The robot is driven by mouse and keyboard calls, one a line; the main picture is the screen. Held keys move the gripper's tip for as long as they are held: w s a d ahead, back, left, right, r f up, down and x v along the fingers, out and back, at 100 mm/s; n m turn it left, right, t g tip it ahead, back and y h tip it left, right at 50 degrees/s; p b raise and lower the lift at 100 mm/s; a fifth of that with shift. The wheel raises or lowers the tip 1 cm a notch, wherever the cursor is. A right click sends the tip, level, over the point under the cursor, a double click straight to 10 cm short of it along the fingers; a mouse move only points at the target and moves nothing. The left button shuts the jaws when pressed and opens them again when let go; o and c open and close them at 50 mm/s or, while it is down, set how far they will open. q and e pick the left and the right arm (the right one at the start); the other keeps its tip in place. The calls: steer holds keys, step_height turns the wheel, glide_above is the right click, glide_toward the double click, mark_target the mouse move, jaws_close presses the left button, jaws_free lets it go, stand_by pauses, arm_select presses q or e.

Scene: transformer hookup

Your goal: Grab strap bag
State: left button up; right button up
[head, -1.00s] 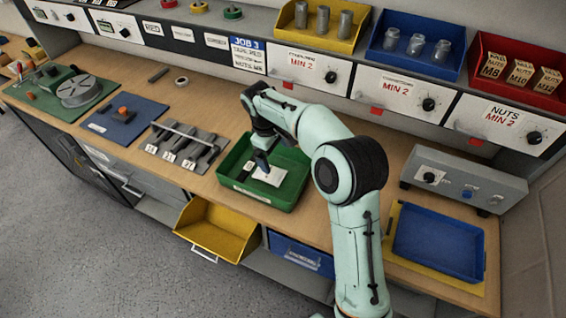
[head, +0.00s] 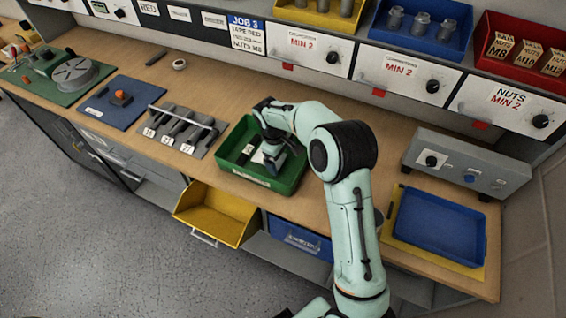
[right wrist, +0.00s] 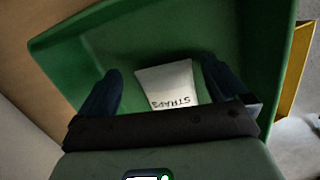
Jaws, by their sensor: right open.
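The strap bag (right wrist: 165,82) is a pale packet marked "STRAPS", lying in the green tray (right wrist: 60,62). In the head view the green tray (head: 292,182) stands near the bench's front edge, and the bag (head: 259,157) is partly hidden by my gripper. My right gripper (head: 270,161) is over the tray and pointing down into it. In the right wrist view my right gripper (right wrist: 162,75) is open, with one dark finger on each side of the bag. I cannot tell the exact height gap. My left gripper is not in view.
Left of the tray, a grey rack (head: 172,140) holds several tools. A blue mat (head: 113,115) lies further left. A blue tray (head: 440,225) and a grey box (head: 468,165) are at the right. A yellow bin (head: 215,212) juts out below the bench edge.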

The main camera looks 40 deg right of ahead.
steer(key=shift+d+f, duration=0.2)
steer(key=shift+f, duration=0.7)
steer(key=shift+s, duration=0.1)
steer(key=shift+f, duration=0.1)
steer(key=shift+c, duration=0.4)
steer(key=c, duration=1)
steer(key=shift+o, duration=0.2)
